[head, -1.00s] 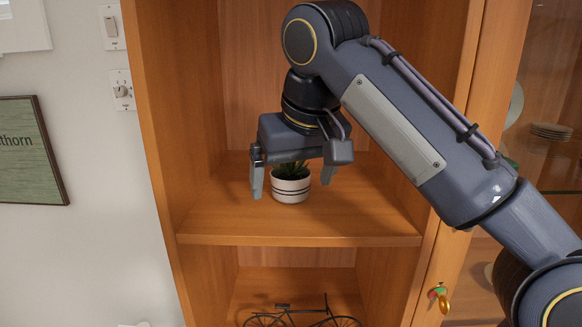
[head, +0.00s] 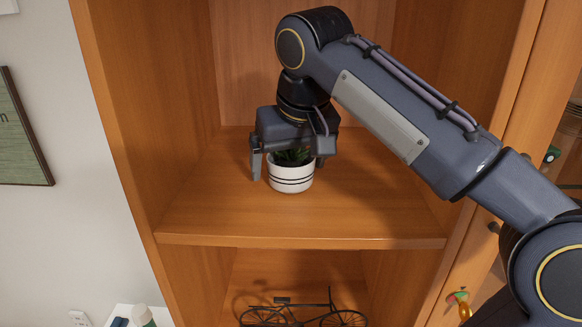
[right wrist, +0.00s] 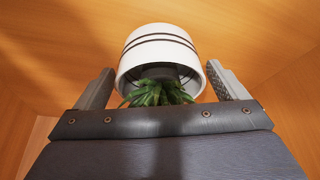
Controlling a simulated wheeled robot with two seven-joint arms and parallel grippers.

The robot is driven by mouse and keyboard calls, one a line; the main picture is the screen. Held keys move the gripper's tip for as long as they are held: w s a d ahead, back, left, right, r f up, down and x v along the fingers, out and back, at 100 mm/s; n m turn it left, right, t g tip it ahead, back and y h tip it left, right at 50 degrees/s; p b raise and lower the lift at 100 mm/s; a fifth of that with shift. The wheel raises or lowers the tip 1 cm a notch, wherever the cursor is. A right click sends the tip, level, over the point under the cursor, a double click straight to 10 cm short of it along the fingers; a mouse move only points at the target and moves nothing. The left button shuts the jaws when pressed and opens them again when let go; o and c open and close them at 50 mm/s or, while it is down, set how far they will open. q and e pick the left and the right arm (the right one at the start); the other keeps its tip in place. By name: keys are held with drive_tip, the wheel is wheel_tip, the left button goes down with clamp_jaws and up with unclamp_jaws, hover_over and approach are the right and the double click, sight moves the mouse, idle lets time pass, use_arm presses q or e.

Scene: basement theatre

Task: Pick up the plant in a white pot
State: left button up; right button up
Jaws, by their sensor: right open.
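The plant in a white pot (head: 291,179) stands upright on the wooden cabinet shelf. The pot has dark stripes, and green leaves show at its top, partly hidden by my gripper. My right gripper (head: 288,170) is above the plant, pointing down, with one finger on each side of the pot. In the right wrist view the pot (right wrist: 160,50) lies between the two open fingers (right wrist: 161,88), with visible gaps on both sides. The leaves (right wrist: 157,93) are close to the palm. My left gripper is not in view.
The shelf (head: 300,225) has free room around the pot, with cabinet walls at both sides. A lower shelf holds a bicycle model (head: 305,315). A glass-fronted cabinet section stands at the right, with a key or ornament (head: 460,303) on the door edge.

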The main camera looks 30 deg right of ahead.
drive_tip(key=shift+f, duration=0.35)
drive_tip(key=shift+w, duration=0.1)
drive_tip(key=shift+c, duration=0.3)
drive_tip(key=c, duration=1.1)
drive_tip(key=shift+c, duration=0.2)
